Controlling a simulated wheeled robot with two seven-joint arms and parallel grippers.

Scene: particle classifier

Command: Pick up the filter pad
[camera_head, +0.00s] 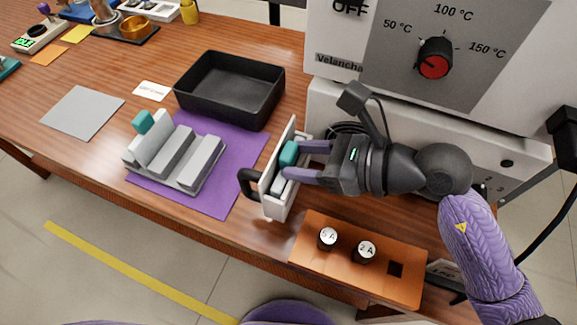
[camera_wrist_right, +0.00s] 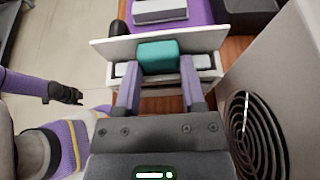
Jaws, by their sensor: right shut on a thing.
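A teal block (camera_head: 289,153), which I take to be the filter pad, sits in the open white drawer (camera_head: 283,202) of the white machine. It also shows in the right wrist view (camera_wrist_right: 158,56), between the fingertips. My right gripper (camera_head: 298,162) reaches in from the right and is shut on the teal block. The pad's lower part is hidden by the drawer front and the fingers. A second teal piece (camera_head: 143,121) is at the end of the grey slotted rack (camera_head: 180,152). My left gripper (camera_wrist_right: 66,93) shows small and dark in the right wrist view; its jaw state is unclear.
The rack stands on a purple mat (camera_head: 238,160). A black tray (camera_head: 230,88) lies behind it. The drawer's black handle (camera_head: 250,183) points left. The white machine (camera_head: 345,95) stands close to my right gripper.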

